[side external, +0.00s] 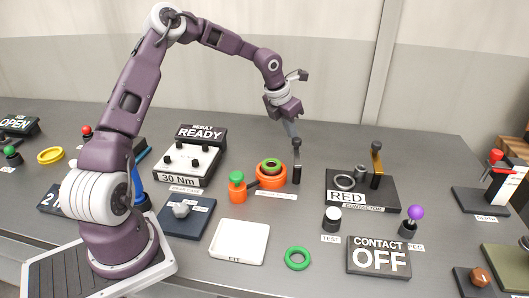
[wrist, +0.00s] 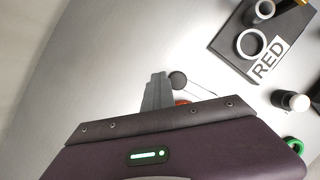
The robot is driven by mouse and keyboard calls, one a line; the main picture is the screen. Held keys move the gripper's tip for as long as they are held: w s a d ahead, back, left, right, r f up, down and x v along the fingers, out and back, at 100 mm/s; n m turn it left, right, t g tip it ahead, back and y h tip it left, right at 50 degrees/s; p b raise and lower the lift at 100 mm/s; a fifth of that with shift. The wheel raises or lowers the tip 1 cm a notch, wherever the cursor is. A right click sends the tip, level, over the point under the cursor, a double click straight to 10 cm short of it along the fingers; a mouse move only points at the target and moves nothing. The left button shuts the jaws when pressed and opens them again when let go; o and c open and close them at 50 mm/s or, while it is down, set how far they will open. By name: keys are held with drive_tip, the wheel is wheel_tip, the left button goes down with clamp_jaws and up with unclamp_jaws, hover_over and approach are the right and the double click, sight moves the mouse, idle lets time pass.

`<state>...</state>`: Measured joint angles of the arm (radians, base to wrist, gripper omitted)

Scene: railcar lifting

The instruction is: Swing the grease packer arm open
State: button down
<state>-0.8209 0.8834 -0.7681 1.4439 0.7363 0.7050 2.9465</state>
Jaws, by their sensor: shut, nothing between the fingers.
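An orange round fixture (side external: 270,181), which I take to be the grease packer, stands mid-table with a green ring on top. A dark upright post with a round knob (side external: 296,145) stands at its right side; I take it to be the packer arm's handle. In the wrist view the dark knob (wrist: 178,80) shows just right of my fingertips, with a sliver of orange (wrist: 183,102) below. My gripper (side external: 294,134) is shut and empty, pointing down close to the knob; whether it touches cannot be told. Its fingers also show in the wrist view (wrist: 157,78), and my gripper body hides most of the fixture there.
A green-topped orange piece (side external: 237,185) stands left of the fixture. The RED contactor plate (side external: 362,205) with a ring and posts lies to the right. A READY box (side external: 190,155) stands left. A white tray (side external: 240,241) and green ring (side external: 297,258) lie in front. The table behind is clear.

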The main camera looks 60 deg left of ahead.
idle(0.8)
drive_tip(key=v, duration=0.7)
